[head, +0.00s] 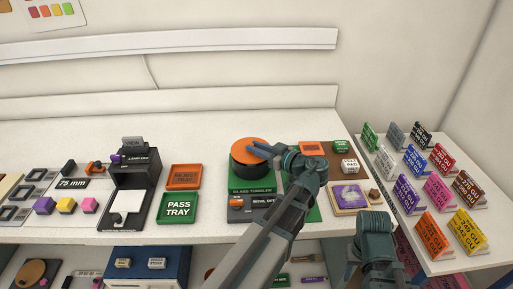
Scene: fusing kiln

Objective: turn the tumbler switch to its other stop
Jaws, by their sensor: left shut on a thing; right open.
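My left forearm covers the panel's right part. My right gripper (376,232) is open and empty near the table's front edge.
Left of the tumbler are an orange tray (183,177), a green pass tray (177,208) and a black lamp stand (134,180). A purple piece on a wooden board (350,197) lies to the right. Several coloured sample cards (436,228) stand on the right side table.

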